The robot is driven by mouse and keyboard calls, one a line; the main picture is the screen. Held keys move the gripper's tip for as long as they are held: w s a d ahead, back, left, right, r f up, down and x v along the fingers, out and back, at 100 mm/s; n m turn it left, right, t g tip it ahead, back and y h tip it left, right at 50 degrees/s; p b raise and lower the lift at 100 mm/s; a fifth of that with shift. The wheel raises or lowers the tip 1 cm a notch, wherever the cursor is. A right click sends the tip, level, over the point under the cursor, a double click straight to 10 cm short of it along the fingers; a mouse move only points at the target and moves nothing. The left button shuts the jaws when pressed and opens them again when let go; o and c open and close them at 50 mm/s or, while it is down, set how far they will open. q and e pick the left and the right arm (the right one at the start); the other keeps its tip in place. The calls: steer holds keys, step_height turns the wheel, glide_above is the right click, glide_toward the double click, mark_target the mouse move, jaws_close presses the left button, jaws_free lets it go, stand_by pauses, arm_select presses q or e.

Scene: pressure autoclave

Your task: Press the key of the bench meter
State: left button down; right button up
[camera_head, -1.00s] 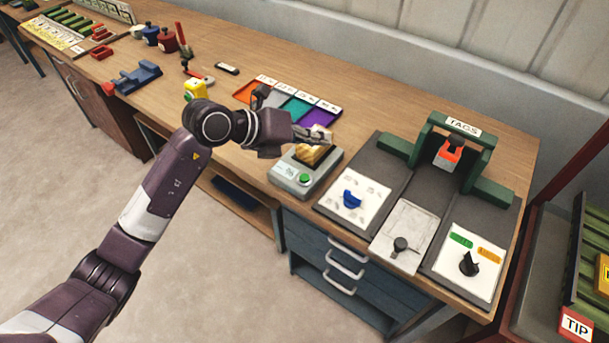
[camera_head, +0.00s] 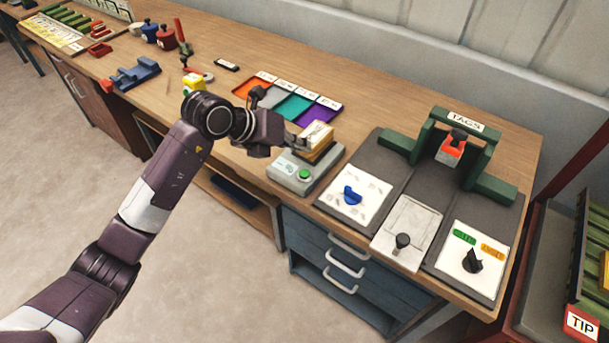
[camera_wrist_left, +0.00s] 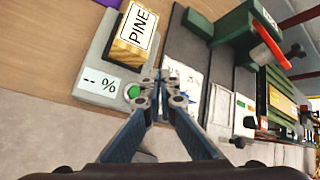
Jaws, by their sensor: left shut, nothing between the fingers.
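The bench meter (camera_head: 287,178) is a grey box on the bench with a round green key (camera_head: 304,174) on its front part. In the left wrist view the meter (camera_wrist_left: 96,58) shows a display reading "-- %" (camera_wrist_left: 100,83) beside the green key (camera_wrist_left: 132,91). A wooden block labelled PINE (camera_head: 318,139) sits on the meter; it also shows in the left wrist view (camera_wrist_left: 133,38). My left gripper (camera_head: 303,142) is shut and empty, above the meter beside the block. In the wrist view its fingertips (camera_wrist_left: 162,78) appear right of the key, apart from it. My right gripper is out of view.
Coloured trays (camera_head: 295,105) lie behind the meter. Right of it are a dark panel with a blue knob (camera_head: 352,195), black knobs, and a green frame marked TAGS (camera_head: 460,122). A yellow item (camera_head: 194,84) stands left, near my arm.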

mark_target(302, 174)
arm_select(q)
step_height(302, 174, down, 6)
steer(key=b, duration=0.3)
steer(key=shift+b, duration=0.3)
stand_by(0.6)
steer(key=shift+f, duration=0.1)
stand_by(0.3)
steer(key=shift+f, duration=0.3)
steer(key=shift+f+b, duration=0.6)
stand_by(0.6)
steer(key=shift+r, duration=0.1)
steer(key=shift+r+p, duration=0.65)
steer(key=shift+r, duration=0.2)
